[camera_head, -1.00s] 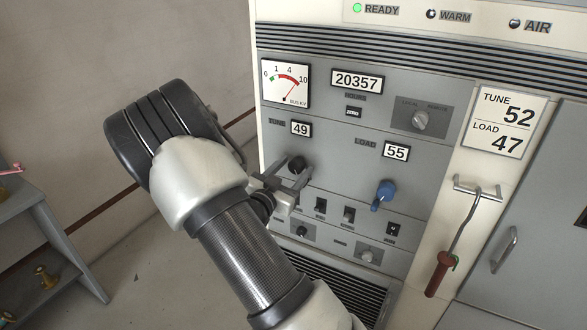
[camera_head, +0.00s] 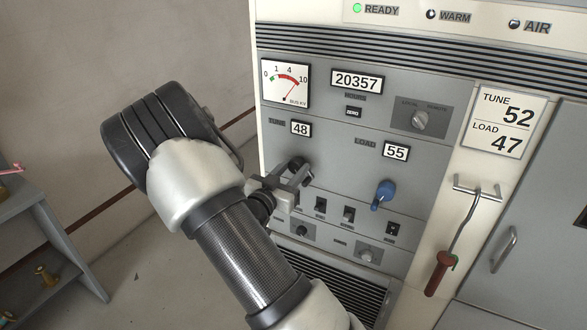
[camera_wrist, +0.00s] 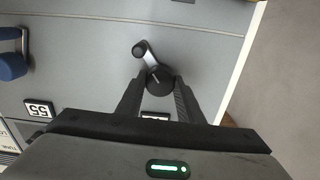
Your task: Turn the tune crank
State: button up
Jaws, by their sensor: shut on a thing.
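The tune crank (camera_head: 296,163) is black and sits below the TUNE counter (camera_head: 300,128), which reads 48. My gripper (camera_head: 302,174) is at the crank and partly hides it in the head view. In the wrist view, my gripper (camera_wrist: 160,78) has its two fingers on either side of the crank's round hub, shut on it. The tune crank's arm and knob (camera_wrist: 140,50) stick out past the fingers, up and to the left there. A card (camera_head: 506,120) on the right reads TUNE 52 and LOAD 47.
The blue load crank (camera_head: 384,192) is to the right, below a LOAD counter (camera_head: 396,152) reading 55. Small switches (camera_head: 348,214) lie below. A red-handled hook (camera_head: 440,272) hangs from a bracket at the right. A grey shelf (camera_head: 48,235) stands at the left.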

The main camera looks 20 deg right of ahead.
jog(key=n+p, duration=0.1)
jog(key=n, duration=0.3)
jog(key=shift+n+p, duration=0.5)
jog(key=shift+n, duration=1.5)
jog(key=o, duration=1.1)
jog(key=shift+c, duration=0.2)
jog(key=b+v, duration=0.1)
jog(key=v, duration=1.6)
jog(key=shift+s+a+b, duration=0.2)
jog(key=shift+b, duration=0.15)
jog(key=shift+f, duration=0.1)
